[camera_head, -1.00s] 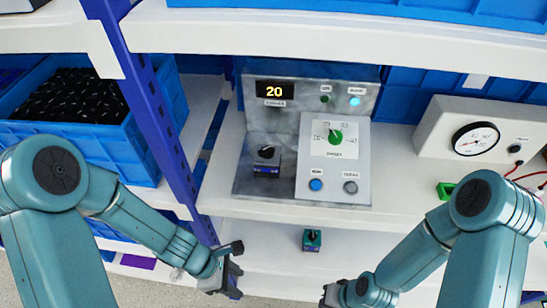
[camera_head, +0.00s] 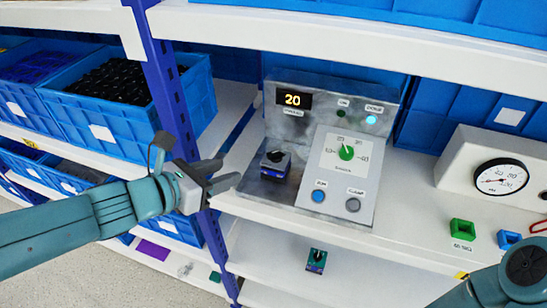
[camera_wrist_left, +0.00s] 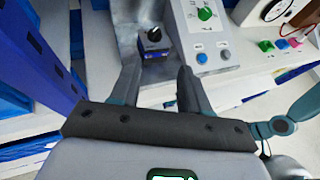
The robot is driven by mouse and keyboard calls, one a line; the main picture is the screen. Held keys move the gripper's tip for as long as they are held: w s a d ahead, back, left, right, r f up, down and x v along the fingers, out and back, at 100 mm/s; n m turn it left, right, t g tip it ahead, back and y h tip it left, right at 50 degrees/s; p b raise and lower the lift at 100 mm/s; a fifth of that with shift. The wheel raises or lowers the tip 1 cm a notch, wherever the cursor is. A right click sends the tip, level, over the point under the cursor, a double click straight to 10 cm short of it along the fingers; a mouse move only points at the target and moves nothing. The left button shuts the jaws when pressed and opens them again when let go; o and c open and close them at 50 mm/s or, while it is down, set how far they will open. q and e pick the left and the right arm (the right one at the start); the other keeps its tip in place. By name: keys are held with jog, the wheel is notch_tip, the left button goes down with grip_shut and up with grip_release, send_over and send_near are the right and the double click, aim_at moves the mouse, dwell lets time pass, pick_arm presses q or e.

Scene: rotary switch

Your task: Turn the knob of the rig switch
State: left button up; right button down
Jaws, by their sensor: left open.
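The rig switch (camera_head: 276,163) is a black knob on a blue base, set on the left part of the grey metal rig (camera_head: 252,180). In the left wrist view the switch (camera_wrist_left: 154,40) lies just beyond the fingertips, between their lines. The knob's white mark shows on its top. My left gripper (camera_head: 228,174) is open and empty, left of the switch and apart from it. Its two fingers (camera_wrist_left: 158,76) also show in the left wrist view. My right gripper is out of view; only part of my right arm shows at the lower right.
The rig panel has a display reading 20, a green dial knob (camera_head: 347,153), a blue button (camera_head: 319,196) and a grey button (camera_head: 353,205). A blue shelf post (camera_head: 172,95) stands left. A gauge box (camera_head: 488,172) is right. A small green switch (camera_head: 316,260) sits below.

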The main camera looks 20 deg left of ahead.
pick_arm(q)
jog(key=b, duration=0.2)
send_near(274, 152)
jog(key=b+x, duration=0.2)
jog(key=x, duration=0.4)
jog(key=shift+w+f, duration=0.15)
jog(key=shift+w, duration=0.1)
jog(key=shift+w+d+f, duration=0.1)
jog(key=shift+w+d, duration=0.15)
jog(key=shift+w, duration=0.1)
jog(key=shift+w+f, duration=0.1)
jog(key=shift+d, duration=0.1)
jog(key=c, duration=0.8)
jog(key=shift+o, duration=0.2)
